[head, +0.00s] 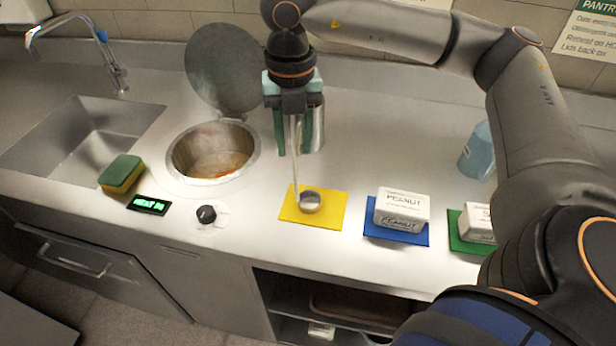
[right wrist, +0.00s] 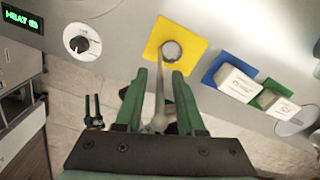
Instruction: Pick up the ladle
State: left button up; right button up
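The metal ladle (head: 311,202) has its bowl on the yellow mat (head: 331,215), and its thin handle rises steeply from there. My right gripper (head: 295,151) points down above the mat, with its green fingers on either side of the handle. In the right wrist view, the ladle bowl (right wrist: 172,51) is on the yellow mat beyond the fingertips. There my right gripper (right wrist: 160,72) is open, with the handle between the fingers and gaps visible beside it. My left gripper (right wrist: 94,103) shows small at the lower left of that view, its prongs apart; it is outside the head view.
Left of the mat are a knob (head: 207,214), a well (head: 180,165) with its round lid (head: 222,65) raised, a sponge (head: 121,172) and a sink (head: 85,135). Right are white peanut boxes (head: 402,208) on a blue mat (head: 380,233), and a green mat (head: 465,245).

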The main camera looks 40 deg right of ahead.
grip_shut()
jog(key=shift+r, duration=0.2)
dwell(0.3)
